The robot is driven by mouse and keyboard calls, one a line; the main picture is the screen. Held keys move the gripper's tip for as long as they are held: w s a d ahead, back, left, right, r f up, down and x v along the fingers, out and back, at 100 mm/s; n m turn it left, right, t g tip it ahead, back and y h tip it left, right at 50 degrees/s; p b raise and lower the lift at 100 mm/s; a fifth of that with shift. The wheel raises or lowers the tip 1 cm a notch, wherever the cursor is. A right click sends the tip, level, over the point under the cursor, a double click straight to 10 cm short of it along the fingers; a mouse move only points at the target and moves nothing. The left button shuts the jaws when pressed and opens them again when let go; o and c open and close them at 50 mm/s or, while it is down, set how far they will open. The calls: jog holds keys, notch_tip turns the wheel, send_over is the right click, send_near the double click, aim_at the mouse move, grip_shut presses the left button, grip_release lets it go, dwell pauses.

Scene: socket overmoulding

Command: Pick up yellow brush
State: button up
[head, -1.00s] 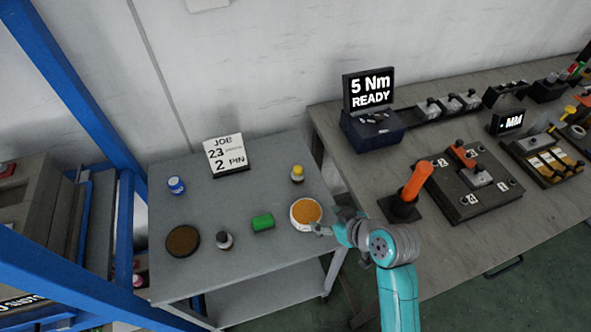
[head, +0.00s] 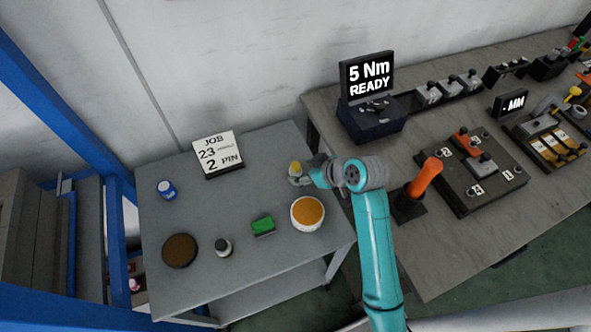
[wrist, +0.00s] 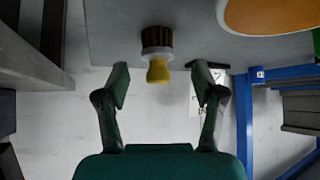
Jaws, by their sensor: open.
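The yellow brush (head: 295,168) stands on the grey table near its back right part. In the wrist view the yellow brush (wrist: 158,68) shows a yellow knob and a dark bristle end. My gripper (wrist: 160,82) is open, with one finger on each side of the brush's line. The knob lies about level with the fingertips, in the gap between them, and the dark end lies beyond them. No contact shows. In the head view my gripper (head: 303,178) is right beside the brush and partly covers it.
A white bowl with orange contents (head: 307,213) stands close in front of the brush. A green block (head: 263,225), a dark-capped bottle (head: 223,247), a brown disc (head: 180,251), a blue-and-white jar (head: 166,189) and a job card (head: 218,154) also stand on the table.

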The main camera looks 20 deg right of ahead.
aim_at(299, 171)
jog(key=x, duration=0.5)
jog(key=shift+w+d, duration=0.1)
jog(key=shift+d, duration=0.05)
jog(key=c, duration=1.2)
jog(key=shift+c, duration=0.2)
notch_tip(299, 171, up, 10)
jog(key=shift+r, duration=0.1)
